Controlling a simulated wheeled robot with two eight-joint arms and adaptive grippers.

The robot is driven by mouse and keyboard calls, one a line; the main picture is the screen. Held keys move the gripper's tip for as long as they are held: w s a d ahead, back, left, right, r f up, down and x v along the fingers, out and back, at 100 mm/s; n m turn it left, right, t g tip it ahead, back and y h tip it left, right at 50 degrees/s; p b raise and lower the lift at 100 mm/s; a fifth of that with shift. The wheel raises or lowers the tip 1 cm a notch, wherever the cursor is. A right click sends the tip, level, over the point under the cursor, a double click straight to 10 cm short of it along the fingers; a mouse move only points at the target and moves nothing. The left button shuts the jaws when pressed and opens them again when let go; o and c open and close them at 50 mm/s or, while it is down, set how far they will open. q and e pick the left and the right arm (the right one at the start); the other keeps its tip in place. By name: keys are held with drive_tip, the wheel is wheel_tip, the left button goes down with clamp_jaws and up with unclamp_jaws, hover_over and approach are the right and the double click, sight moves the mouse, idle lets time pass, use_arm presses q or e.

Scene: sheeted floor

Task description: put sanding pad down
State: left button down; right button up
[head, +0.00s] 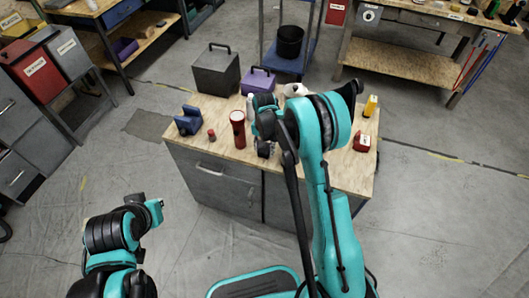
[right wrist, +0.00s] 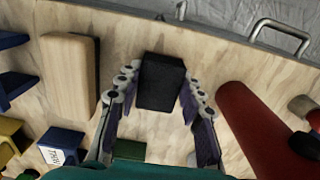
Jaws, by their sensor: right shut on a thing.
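The sanding pad (right wrist: 160,82) is a dark, nearly black block between the fingers of my right gripper (right wrist: 158,95) in the right wrist view. The fingers press on it from both sides. In the head view my right gripper (head: 266,146) is over the front part of the wooden bench top (head: 225,168), right of a red cylinder (head: 237,129). The arm hides much of the bench there. I cannot tell whether the pad touches the wood. My left gripper (head: 155,208) is off to the left, away from the bench, and its fingers are unclear.
A tan block (right wrist: 70,75) lies on one side of the pad and the red cylinder on the other. Blue and yellow pieces stand near the tan block. A purple box (head: 257,81), a grey box (head: 216,70) and a red item (head: 362,142) are also on the bench.

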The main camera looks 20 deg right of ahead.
drive_tip(key=shift+f, duration=0.3)
drive_tip(key=shift+f, duration=0.1)
drive_tip(key=shift+f, duration=0.15)
drive_tip(key=o, duration=1.1)
